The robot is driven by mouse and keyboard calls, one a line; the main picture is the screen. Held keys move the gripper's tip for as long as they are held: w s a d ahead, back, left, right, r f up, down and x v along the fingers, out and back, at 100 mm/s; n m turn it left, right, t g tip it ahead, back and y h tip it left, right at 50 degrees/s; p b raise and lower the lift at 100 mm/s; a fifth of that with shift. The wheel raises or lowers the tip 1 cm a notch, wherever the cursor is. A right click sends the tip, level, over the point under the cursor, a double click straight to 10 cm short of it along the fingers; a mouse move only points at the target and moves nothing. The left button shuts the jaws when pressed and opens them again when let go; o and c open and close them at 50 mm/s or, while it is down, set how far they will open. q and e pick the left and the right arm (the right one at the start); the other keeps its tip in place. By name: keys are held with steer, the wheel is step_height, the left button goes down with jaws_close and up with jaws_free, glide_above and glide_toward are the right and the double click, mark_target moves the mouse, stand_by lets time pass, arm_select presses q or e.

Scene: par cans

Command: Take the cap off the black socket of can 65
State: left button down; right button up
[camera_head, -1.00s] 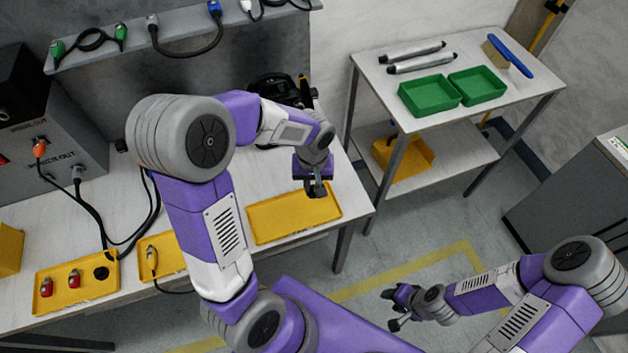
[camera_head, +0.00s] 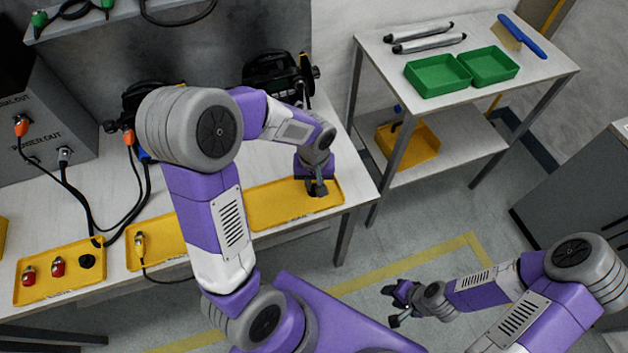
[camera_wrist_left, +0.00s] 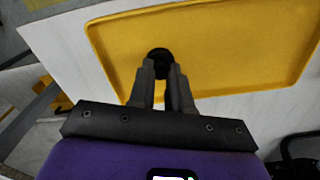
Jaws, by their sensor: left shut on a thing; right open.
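My left gripper (camera_head: 318,190) is low over the right yellow tray (camera_head: 270,213). In the left wrist view its fingers (camera_wrist_left: 164,72) are shut on a round black cap (camera_wrist_left: 160,55), which is over or on the tray (camera_wrist_left: 230,55) near its edge; whether it touches the tray is unclear. A black par can (camera_head: 272,72) stands at the back of the bench. Another black can (camera_head: 140,98) is partly hidden behind my left arm. I cannot read which is can 65, and no socket shows clearly. My right gripper (camera_head: 398,303) is open and empty over the floor.
The left tray (camera_head: 60,290) holds two red caps (camera_head: 57,266) and a round black piece (camera_head: 87,261). The middle tray (camera_head: 160,252) holds a cable connector (camera_head: 140,242). Cables run from a grey power box (camera_head: 45,135). A side table (camera_head: 390,65) bears green trays (camera_head: 440,75).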

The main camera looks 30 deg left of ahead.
arm_select(q)
steer(key=c, duration=1)
jaws_free()
step_height(320, 180, up, 8)
steer(key=p, duration=0.2)
steer(key=shift+f+p, duration=0.15)
steer(key=shift+p, duration=0.15)
